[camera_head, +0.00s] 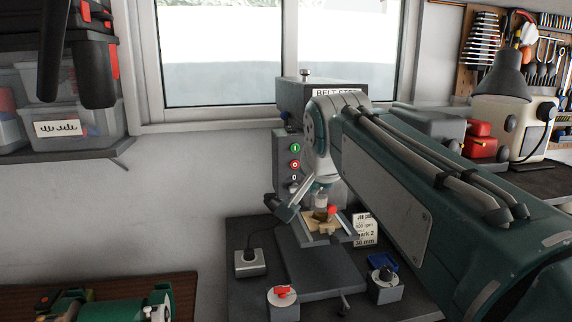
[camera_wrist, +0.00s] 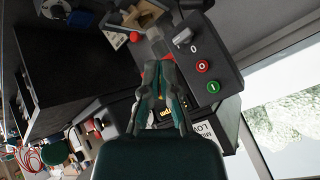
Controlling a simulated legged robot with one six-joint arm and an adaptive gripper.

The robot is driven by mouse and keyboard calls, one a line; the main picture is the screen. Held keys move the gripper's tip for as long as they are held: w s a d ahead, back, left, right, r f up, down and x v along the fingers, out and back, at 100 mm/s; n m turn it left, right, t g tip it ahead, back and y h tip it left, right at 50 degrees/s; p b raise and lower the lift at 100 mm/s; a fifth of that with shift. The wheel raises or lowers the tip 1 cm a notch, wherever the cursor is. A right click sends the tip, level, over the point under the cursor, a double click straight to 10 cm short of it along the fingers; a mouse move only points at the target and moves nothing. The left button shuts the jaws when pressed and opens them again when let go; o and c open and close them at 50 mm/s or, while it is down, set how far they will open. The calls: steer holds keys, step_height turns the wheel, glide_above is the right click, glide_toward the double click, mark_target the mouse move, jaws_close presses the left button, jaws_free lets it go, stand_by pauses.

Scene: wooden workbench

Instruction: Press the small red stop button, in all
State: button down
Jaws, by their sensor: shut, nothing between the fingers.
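The small red stop button marked O (camera_head: 295,164) is on the grey control panel of the bench machine (camera_head: 283,155). It sits between a green button marked I (camera_head: 295,147) above and a 0 mark below. In the wrist view the red button (camera_wrist: 202,66) and green button (camera_wrist: 212,87) are at the right, both uncovered. My gripper (camera_wrist: 157,66) is shut and empty. Its tips appear left of the red button in that view, apart from it; their depth to the panel is unclear. In the head view my arm reaches in from the right, and the fingers cannot be clearly made out.
A small red knob (camera_head: 332,210) is near the workpiece (camera_head: 318,222) on the machine's table. A box with a red switch (camera_head: 281,292) and a box with a black knob (camera_head: 385,275) stand in front. A blue tray (camera_head: 383,260) is at the right.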

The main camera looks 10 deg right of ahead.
mark_target(295, 164)
steer(key=shift+w+a, duration=0.15)
steer(key=shift+w, duration=4.3)
steer(key=shift+w, duration=0.1)
steer(key=shift+w, duration=0.25)
steer(key=shift+w, duration=0.35)
steer(key=shift+s, duration=0.75)
